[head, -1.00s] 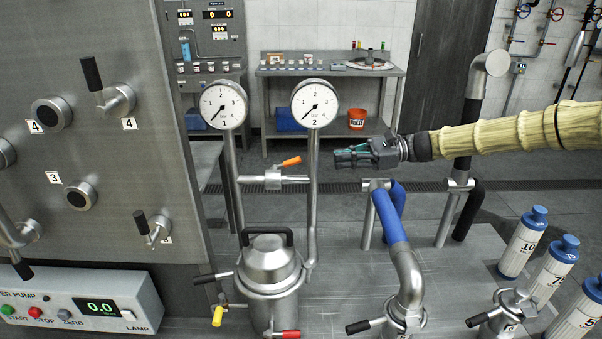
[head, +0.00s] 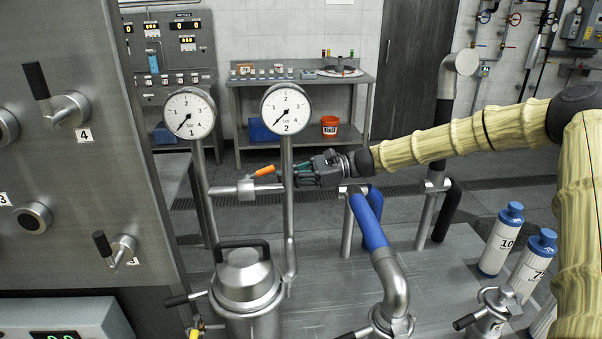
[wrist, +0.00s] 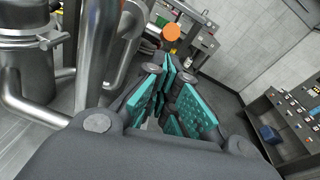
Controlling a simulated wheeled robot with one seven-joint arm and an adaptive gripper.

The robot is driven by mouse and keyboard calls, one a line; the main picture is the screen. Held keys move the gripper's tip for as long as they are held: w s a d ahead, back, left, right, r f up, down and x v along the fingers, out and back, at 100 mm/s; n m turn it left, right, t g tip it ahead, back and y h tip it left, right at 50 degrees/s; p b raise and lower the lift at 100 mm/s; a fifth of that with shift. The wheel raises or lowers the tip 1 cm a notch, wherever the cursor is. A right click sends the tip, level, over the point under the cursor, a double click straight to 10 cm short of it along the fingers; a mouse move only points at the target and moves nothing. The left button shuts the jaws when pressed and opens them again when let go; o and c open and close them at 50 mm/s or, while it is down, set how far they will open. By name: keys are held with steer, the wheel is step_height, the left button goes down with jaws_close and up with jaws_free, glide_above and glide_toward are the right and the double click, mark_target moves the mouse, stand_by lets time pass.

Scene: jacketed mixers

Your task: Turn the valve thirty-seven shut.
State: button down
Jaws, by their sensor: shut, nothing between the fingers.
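A small valve (head: 247,188) with an orange lever handle (head: 265,171) sits on the cross pipe between the two gauge pipes in the head view. The lever points right and slightly up. No number thirty-seven is readable on it. My gripper (head: 284,174) is shut and empty, close to the right of the orange handle, by the right gauge pipe. Whether it touches the handle or pipe cannot be told. In the wrist view, the teal finger pads (wrist: 174,98) are close together, and a round orange end (wrist: 171,32), apparently the handle's, shows just beyond them.
Two dial gauges, left (head: 189,113) and right (head: 286,109), stand above the pipes. A lidded steel vessel (head: 246,278) stands below. A blue-sleeved pipe (head: 368,221) rises right of it. A steel panel (head: 75,180) closes off the left. White blue-capped cartridges (head: 499,242) stand at right.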

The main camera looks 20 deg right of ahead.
steer(key=shift+x, duration=1.15)
steer(key=shift+r+p, duration=0.2)
steer(key=shift+p, duration=0.25)
steer(key=shift+r+h+p, duration=0.15)
steer(key=shift+h+p, duration=0.15)
steer(key=shift+p, duration=0.1)
steer(key=shift+r+h+p, duration=0.4)
steer(key=shift+h+p, duration=0.1)
steer(key=shift+p, duration=0.45)
step_height(320, 180, up, 7)
steer(key=g+h+p, duration=0.1)
steer(key=h+p, duration=0.3)
steer(key=p, duration=0.8)
glide_above(259, 173)
steer(key=w+d, duration=0.1)
steer(key=shift+w+d, duration=0.2)
steer(key=shift+r, duration=0.15)
